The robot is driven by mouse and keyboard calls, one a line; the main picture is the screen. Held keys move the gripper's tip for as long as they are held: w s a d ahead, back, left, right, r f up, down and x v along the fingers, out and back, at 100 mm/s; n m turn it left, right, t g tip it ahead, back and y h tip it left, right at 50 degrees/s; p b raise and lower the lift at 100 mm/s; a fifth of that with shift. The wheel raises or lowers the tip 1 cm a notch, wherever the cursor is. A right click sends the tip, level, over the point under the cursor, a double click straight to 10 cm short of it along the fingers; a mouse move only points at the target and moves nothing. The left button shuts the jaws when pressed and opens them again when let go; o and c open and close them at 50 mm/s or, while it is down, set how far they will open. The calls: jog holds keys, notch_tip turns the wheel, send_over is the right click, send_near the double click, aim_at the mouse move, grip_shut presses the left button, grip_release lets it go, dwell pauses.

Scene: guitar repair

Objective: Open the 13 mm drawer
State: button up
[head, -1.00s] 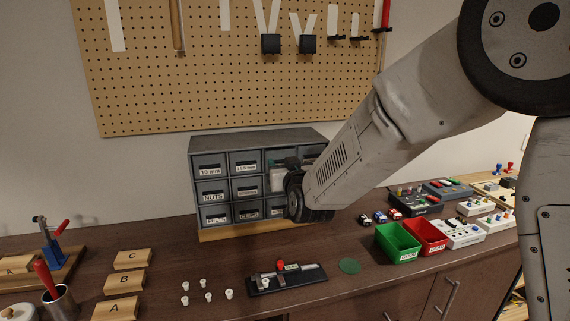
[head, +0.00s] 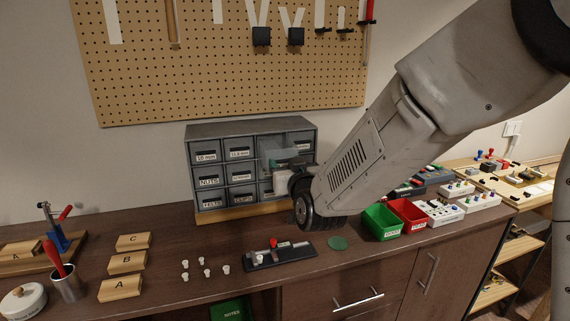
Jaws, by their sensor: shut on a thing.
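A grey drawer cabinet (head: 249,128) stands on the bench against the wall, with rows of small labelled drawers. In its top row, the drawer third from the left (head: 283,156) is pulled partly out; its label is hidden by my gripper. My gripper (head: 284,178) is at the front of this drawer, shut on it. The fingertips are partly hidden by my wrist. The top-left drawers (head: 206,157) are shut, and one is labelled 10 mm.
A black fixture (head: 280,256), several white pegs (head: 204,262) and a green disc (head: 338,243) lie in front of the cabinet. Green (head: 382,222) and red (head: 408,213) bins stand to the right. Lettered wooden blocks (head: 127,262) are at left.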

jog(key=o, duration=1.4)
jog(key=v, duration=0.7)
jog(key=shift+s+d, duration=0.15)
jog(key=shift+s, duration=0.25)
